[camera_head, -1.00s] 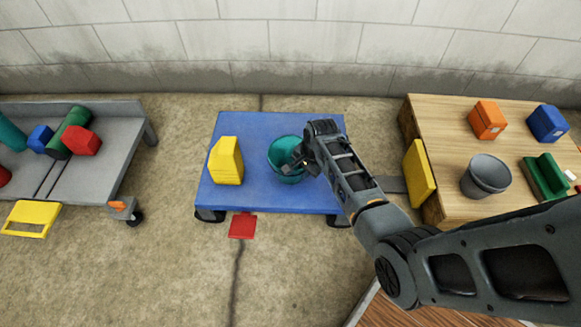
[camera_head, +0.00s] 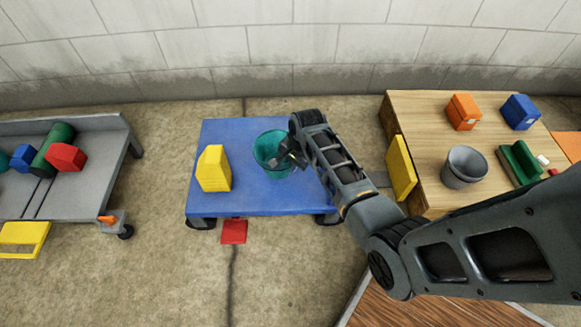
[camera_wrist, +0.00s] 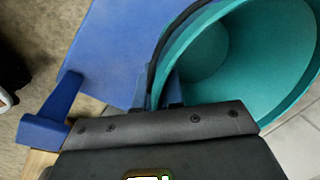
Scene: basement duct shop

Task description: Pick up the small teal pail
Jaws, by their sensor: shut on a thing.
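The small teal pail (camera_head: 268,148) is at the blue platform cart (camera_head: 235,200), right of its middle in the head view. Whether its base touches the cart top cannot be told. My gripper (camera_head: 288,158) is at the pail's right rim. In the wrist view the open mouth of the pail (camera_wrist: 265,60) fills the upper right, and its near wall lies between the fingers of my gripper (camera_wrist: 165,95). The gripper is shut on that wall. The inside of the pail looks empty.
A yellow block (camera_head: 213,168) stands on the cart, left of the pail. A wooden table (camera_head: 425,120) to the right holds a grey bucket (camera_head: 464,168) and orange and blue boxes. A grey cart (camera_head: 90,190) with several coloured objects stands at the left.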

